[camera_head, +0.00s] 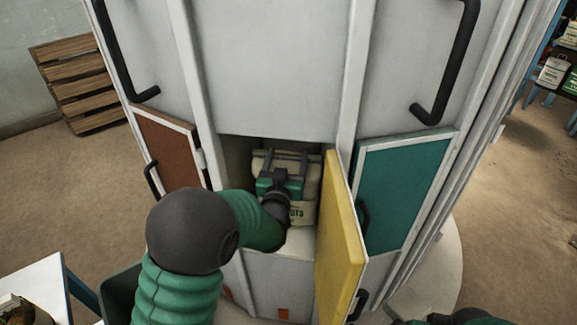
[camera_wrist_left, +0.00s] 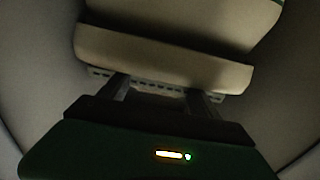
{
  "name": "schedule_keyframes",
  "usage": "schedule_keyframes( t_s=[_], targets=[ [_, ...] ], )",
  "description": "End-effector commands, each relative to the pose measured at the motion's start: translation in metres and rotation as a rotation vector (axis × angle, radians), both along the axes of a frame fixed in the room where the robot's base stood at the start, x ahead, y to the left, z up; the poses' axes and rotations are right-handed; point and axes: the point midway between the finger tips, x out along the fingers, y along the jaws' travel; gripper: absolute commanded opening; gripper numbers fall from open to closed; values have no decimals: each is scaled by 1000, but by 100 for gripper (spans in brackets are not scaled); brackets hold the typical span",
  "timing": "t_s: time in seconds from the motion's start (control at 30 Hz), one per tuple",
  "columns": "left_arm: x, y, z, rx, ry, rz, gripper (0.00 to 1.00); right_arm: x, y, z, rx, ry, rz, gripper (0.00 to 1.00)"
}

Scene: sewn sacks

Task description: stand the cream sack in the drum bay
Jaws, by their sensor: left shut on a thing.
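The cream sack (camera_head: 303,188) stands roughly upright inside the open bay of the large light-grey drum (camera_head: 275,75). Dark lettering shows on its front, partly covered by my arm. My left gripper (camera_head: 283,163) reaches into the bay and is shut on the cream sack near its top. In the left wrist view the sack's cream folded top (camera_wrist_left: 165,60) lies just ahead of the fingers (camera_wrist_left: 165,92). My right gripper cannot be made out.
A yellow door (camera_head: 340,245) stands open at the bay's right side, close to my left arm. A brown door (camera_head: 170,150) and a teal door (camera_head: 400,190) are shut. A wooden pallet (camera_head: 78,85) leans at the back left. Shelves with sacks (camera_head: 553,72) stand far right.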

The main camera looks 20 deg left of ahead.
Motion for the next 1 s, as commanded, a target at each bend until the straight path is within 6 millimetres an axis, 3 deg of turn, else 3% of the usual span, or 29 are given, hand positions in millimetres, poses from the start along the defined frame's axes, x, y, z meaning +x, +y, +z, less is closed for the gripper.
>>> schedule_keyframes(
  t_s=[0.23,0.43,0.67,0.7,0.87,1.0],
  targets=[
    [1,1,-15,1,-18,2,0,0,0,-2,0,0,1,0],
    [1,-1,-43,2,-17,1,0,0,0,-6,0,0,1,0],
    [1,0,-45,0,-18,1,0,0,0,-6,0,0,1,0],
    [0,0,-52,0,-1,0,75,0,0,-6,0,0,1,0],
    [0,1,-52,0,-1,1,94,0,0,-6,0,0,1,0],
    [1,1,-52,1,-1,1,94,0,0,-6,0,0,1,0]
  ],
)
